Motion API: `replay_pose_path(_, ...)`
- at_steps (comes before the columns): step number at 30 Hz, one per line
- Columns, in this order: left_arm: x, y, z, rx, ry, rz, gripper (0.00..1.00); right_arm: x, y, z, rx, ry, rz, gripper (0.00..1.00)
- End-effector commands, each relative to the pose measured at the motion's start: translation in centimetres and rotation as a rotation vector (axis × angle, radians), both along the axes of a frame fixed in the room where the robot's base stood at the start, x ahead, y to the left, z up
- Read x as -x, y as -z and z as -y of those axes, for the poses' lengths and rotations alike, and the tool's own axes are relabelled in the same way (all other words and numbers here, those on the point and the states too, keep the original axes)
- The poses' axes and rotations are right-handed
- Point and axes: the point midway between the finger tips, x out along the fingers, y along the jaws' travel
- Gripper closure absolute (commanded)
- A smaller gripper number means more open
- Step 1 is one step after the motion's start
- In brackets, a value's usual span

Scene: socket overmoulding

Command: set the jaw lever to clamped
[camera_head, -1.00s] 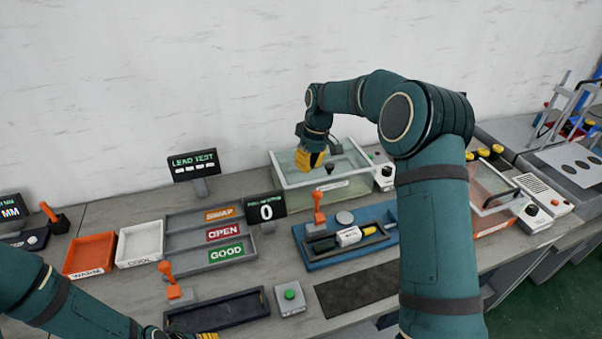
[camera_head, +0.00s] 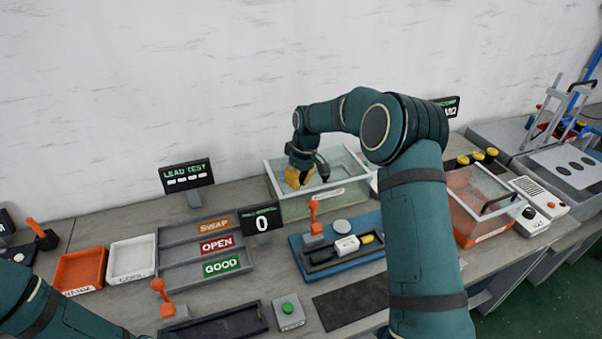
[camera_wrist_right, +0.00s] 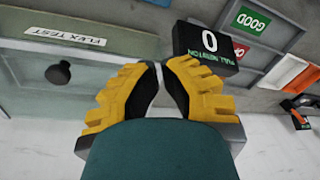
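An orange lever (camera_head: 314,213) stands upright on the blue fixture (camera_head: 310,273). A second orange lever (camera_head: 160,290) stands by the dark tray at the front left, and a third (camera_head: 37,229) is at the far left. No lever carries a readable label, so I cannot tell which is the jaw lever. My left gripper is out of view.
A label tray (camera_head: 170,258), a white bin (camera_head: 131,258) and an orange bin (camera_head: 80,270) lie left. A green button box (camera_head: 289,315) and dark mat are in front.

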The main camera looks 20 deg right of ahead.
Motion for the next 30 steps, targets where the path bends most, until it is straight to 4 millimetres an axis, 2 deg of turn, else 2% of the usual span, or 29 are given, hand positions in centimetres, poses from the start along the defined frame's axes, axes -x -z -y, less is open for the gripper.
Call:
replay_pose_path(1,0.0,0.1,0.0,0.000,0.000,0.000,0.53,0.0,1.2,-0.1,0.000,0.000,-0.003,1.00)
replay_pose_path(7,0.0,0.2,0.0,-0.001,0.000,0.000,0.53,-0.1,5.0,-0.7,0.000,0.001,-0.002,1.00)
replay_pose_path(10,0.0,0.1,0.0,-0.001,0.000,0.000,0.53,1.2,4.0,0.1,0.001,0.003,0.002,1.00)
replay_pose_path(16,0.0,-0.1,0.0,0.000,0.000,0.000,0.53,2.9,3.7,0.8,0.001,0.000,0.001,1.00)
replay_pose_path(30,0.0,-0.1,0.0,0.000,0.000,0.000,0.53,3.3,3.6,1.0,0.000,0.001,0.001,1.00)
